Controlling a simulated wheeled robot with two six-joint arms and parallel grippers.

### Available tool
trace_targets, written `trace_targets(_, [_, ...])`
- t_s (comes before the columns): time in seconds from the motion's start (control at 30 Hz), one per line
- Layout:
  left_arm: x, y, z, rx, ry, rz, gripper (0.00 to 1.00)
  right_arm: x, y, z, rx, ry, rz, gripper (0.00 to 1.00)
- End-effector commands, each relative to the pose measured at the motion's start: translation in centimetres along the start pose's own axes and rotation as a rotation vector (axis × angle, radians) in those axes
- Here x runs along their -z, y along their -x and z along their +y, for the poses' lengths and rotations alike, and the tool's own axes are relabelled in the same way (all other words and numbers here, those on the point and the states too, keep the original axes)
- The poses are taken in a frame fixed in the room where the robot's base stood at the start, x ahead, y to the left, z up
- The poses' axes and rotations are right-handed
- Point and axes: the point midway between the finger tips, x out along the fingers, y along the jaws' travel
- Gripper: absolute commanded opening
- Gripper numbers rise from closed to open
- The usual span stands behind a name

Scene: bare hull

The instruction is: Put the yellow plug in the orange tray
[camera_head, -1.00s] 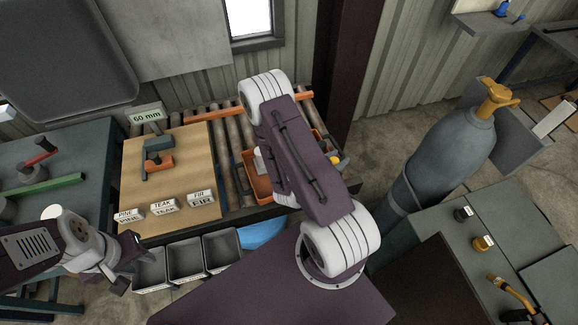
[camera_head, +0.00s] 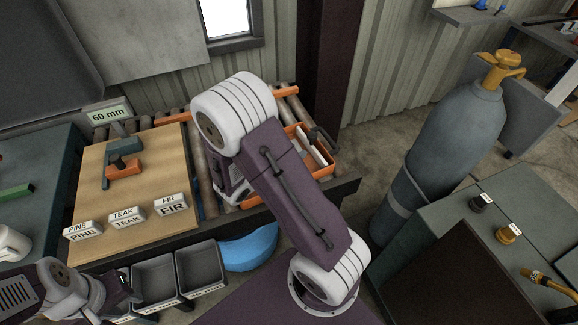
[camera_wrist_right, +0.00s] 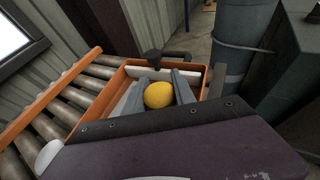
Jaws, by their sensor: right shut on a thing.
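My right gripper (camera_wrist_right: 158,92) is shut on the yellow plug (camera_wrist_right: 158,95), seen as a round yellow top between the two grey fingers in the right wrist view. Behind them is the orange tray (camera_wrist_right: 98,108); the plug's lower end and its height relative to the tray are hidden. In the head view the tray (camera_head: 326,172) shows partly beside my right arm, on the roller conveyor; the arm hides the right gripper and the plug. My left gripper (camera_head: 122,292) is at the lower left, empty, near the grey bins; its opening is unclear.
A dark knobbed thing (camera_wrist_right: 153,58) and a white strip (camera_wrist_right: 135,71) are at the tray's far side. A wooden board (camera_head: 140,190) with PINE, TEAK and FIR labels lies to the left. Grey bins (camera_head: 155,275) stand in front; a gas cylinder (camera_head: 445,140) stands right.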

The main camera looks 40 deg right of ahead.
Motion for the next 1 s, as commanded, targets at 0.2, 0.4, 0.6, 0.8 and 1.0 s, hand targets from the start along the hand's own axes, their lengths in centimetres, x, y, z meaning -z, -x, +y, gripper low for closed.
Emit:
trace_targets(0.2, [0.0,0.1,0.0,0.0,0.0,0.0,0.36,1.0,0.2,1.3,0.0,0.0,0.0,0.0])
trace_targets(0.4, [-0.1,-0.5,0.0,0.0,0.0,-0.001,0.36,3.8,-1.0,1.2,0.002,0.005,0.0,0.0])
trace_targets(0.6, [-0.1,-0.5,0.0,0.0,0.0,-0.001,0.36,4.7,-1.4,1.3,-0.001,-0.001,-0.001,0.0])
trace_targets(0.8, [-0.1,-0.7,0.0,0.0,0.0,-0.001,0.36,4.9,-1.5,1.3,0.0,-0.001,0.0,0.0])
trace_targets(1.0, [-0.1,-0.8,0.0,0.0,0.0,-0.001,0.36,5.0,-1.5,1.3,0.0,-0.001,0.0,0.53])
